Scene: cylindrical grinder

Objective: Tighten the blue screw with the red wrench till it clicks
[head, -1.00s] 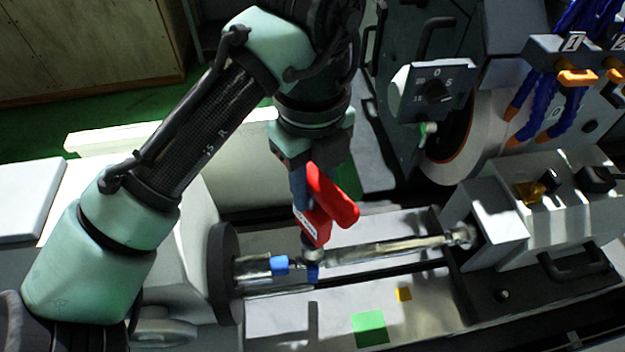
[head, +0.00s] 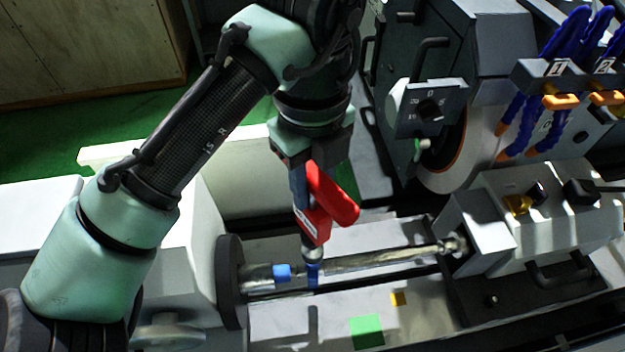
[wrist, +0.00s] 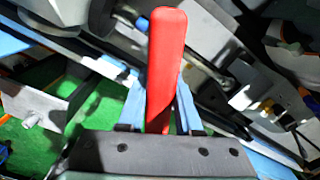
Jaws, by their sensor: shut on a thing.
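My gripper (head: 300,180) is shut on the red wrench (head: 335,200), which hangs below it over the grinder. The wrench's handle fills the middle of the wrist view (wrist: 165,70) between my fingers. A metal socket at its lower end has a blue piece (head: 313,270) beneath it, in front of the shaft. A second blue piece, seemingly the blue screw (head: 282,272), sits at the left end of the shaft, just left of the wrench's end, with a visible gap. A blue piece also shows beside the wrench in the wrist view (wrist: 142,24). Contact with the shaft is unclear.
The metal shaft (head: 385,259) runs from the dark round headstock plate (head: 230,282) to the tailstock (head: 480,232). The grinding wheel (head: 470,150) and blue hoses (head: 570,35) stand behind right.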

